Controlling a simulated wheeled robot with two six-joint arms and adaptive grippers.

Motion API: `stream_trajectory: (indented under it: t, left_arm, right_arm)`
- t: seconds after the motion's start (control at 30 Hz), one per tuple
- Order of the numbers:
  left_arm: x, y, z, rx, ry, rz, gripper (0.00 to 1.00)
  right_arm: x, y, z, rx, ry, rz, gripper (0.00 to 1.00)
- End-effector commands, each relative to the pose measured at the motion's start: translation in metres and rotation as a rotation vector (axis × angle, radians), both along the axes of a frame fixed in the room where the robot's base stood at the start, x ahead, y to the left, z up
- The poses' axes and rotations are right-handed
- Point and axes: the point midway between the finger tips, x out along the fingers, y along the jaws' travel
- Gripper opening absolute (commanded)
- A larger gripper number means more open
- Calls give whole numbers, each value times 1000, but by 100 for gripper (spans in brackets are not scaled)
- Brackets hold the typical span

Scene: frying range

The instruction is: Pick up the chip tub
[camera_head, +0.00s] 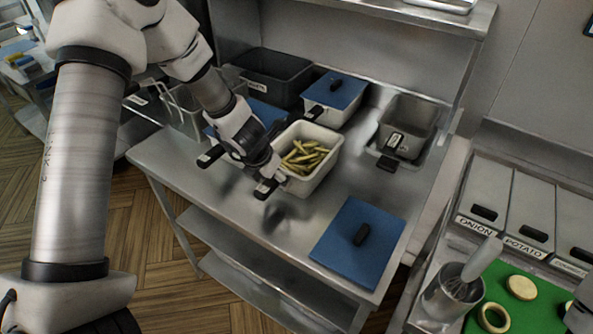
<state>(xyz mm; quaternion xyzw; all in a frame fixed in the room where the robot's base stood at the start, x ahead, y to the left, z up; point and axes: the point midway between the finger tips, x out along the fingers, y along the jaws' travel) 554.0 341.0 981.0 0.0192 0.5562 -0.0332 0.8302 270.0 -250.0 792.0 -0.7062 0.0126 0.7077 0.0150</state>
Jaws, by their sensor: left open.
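The chip tub (312,182) is an off-white open tub filled with yellow cut chips (304,157). It stands on the steel counter near the middle of the head view. My left gripper (239,173) is open, just left of the tub and pointing down toward the counter. One of its fingers is close to the tub's near left corner; I cannot tell whether it touches. Nothing shows between the fingers.
Behind the tub stand a dark bin (277,79) and a blue-lidded container (335,92). A wire basket (186,113) is left, a grey container (408,122) right. A blue lid (358,240) lies in front. The counter's front left (235,205) is clear.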

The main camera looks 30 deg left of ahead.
Motion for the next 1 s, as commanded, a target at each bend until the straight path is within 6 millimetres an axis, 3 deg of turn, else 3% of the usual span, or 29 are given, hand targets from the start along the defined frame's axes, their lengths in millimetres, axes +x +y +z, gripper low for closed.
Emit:
stream_trajectory:
  t: [0.13,0.3,0.33,0.73,1.0]
  left_arm:
    - [0,0,2,0,-1,-1,65]
    - [0,0,2,1,0,-2,4]
    - [0,0,2,1,0,-2,0]
    - [0,0,5,1,0,-1,0]
    - [0,0,36,2,-2,-1,0]
  right_arm:
    - [0,0,1,0,0,0,86]
    - [0,0,1,0,0,-1,86]
    - [0,0,1,0,0,-1,86]
    - [0,0,5,0,0,0,86]
    - [0,0,30,0,0,0,86]
